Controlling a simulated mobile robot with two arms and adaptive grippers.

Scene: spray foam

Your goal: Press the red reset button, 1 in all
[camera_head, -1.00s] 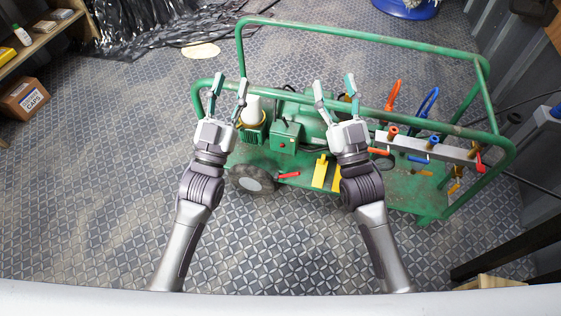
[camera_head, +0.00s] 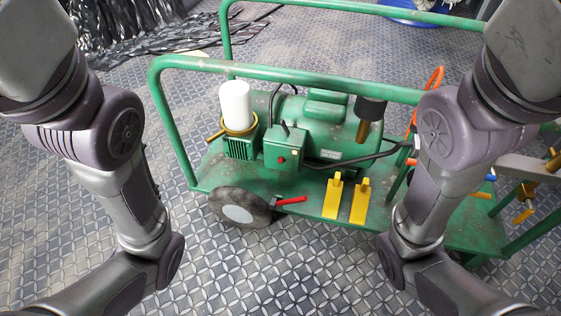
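The red reset button (camera_head: 281,160) is a small red dot on the front of a green control box (camera_head: 292,148). The box sits on the green wheeled cart, beside a white cylinder (camera_head: 236,104), and a dark lever stands on its top. Nothing covers the button. My two arms come up along the left and right sides of the head view. Their grippers are outside the picture, so I cannot see their fingers or whether they hold anything.
A wheel (camera_head: 238,212), a red-handled tool (camera_head: 290,200) and two yellow brackets (camera_head: 346,198) are in front. Hoses and valves stand at the right. Patterned floor is clear in front of the cart.

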